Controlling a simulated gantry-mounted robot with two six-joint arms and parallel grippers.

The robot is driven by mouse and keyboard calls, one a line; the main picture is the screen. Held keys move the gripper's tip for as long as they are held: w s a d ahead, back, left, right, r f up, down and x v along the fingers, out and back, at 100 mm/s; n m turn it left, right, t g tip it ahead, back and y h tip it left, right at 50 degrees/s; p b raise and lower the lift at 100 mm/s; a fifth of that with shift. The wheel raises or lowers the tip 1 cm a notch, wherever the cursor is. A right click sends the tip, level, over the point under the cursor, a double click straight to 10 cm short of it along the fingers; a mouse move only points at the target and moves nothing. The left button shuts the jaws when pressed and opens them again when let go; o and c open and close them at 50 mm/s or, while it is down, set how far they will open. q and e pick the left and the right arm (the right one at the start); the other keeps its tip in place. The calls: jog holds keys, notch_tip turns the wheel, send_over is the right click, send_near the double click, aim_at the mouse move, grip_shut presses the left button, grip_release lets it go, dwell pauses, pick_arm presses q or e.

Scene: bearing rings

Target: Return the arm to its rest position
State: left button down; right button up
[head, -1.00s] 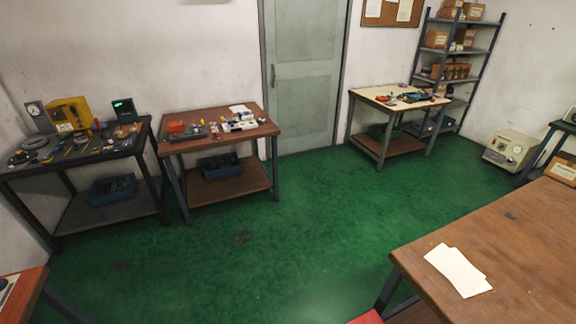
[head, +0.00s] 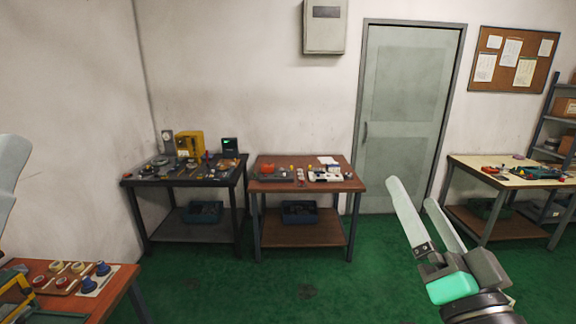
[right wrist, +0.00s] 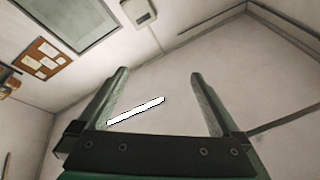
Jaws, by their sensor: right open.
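My right gripper (head: 418,222) is raised at the right of the head view, its two pale fingers pointing up and apart. It is open and empty, with only air between the fingers. The right wrist view shows the same two fingers (right wrist: 160,90) spread against the wall and upper room. At the left edge of the head view a pale rounded piece (head: 8,165) shows, probably part of my left arm. My left gripper's fingers cannot be made out.
A wooden table (head: 125,280) with red, cream and blue ring-like parts stands at the lower left. A dark bench (head: 190,220), a brown-topped bench (head: 262,187) and a cream-topped bench (head: 470,160) stand along the back. A grey door (head: 410,110) is closed. The green floor (head: 330,285) between is clear.

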jog(key=s+r+n+t+y, duration=0.1)
jog(key=s+r+n+t, duration=0.4)
jog(key=s+r, duration=0.8)
notch_tip(320, 180, up, 26)
jog(key=s+n+p, duration=0.1)
jog(key=s+p, duration=0.1)
jog(key=p, duration=2.6)
jog(key=shift+r+n, duration=0.25)
jog(key=shift+n, duration=0.15)
